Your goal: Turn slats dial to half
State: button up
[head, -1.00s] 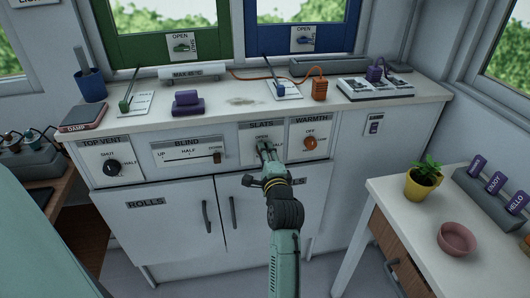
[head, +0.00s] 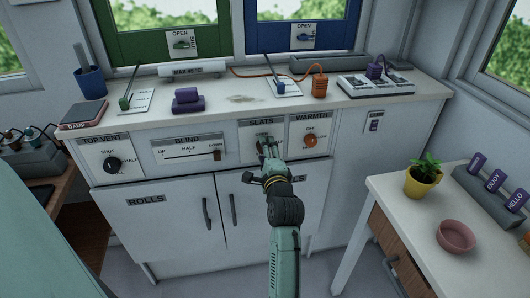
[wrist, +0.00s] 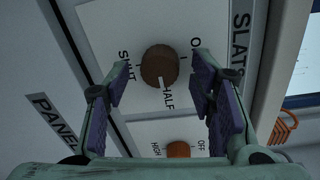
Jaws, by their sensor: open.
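The slats dial (wrist: 158,66) is a round brown knob on a white plate, under the SLATS label in the head view. Its white pointer faces the HALF mark, with SHUT to the left and OPEN to the upper right in the wrist view. My gripper (head: 267,146) is at the dial and hides most of it in the head view. In the wrist view its two purple-padded fingers (wrist: 161,72) are spread apart, one on each side of the dial, with visible gaps between them and the knob.
The orange warmth dial (head: 310,140) is close on the right; it also shows below the slats dial in the wrist view (wrist: 178,149). The blind slider (head: 217,155) and top vent dial (head: 112,164) are to the left. The counter (head: 240,112) juts out above.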

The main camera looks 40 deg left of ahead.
jog(key=v, duration=1.2)
dwell(0.4)
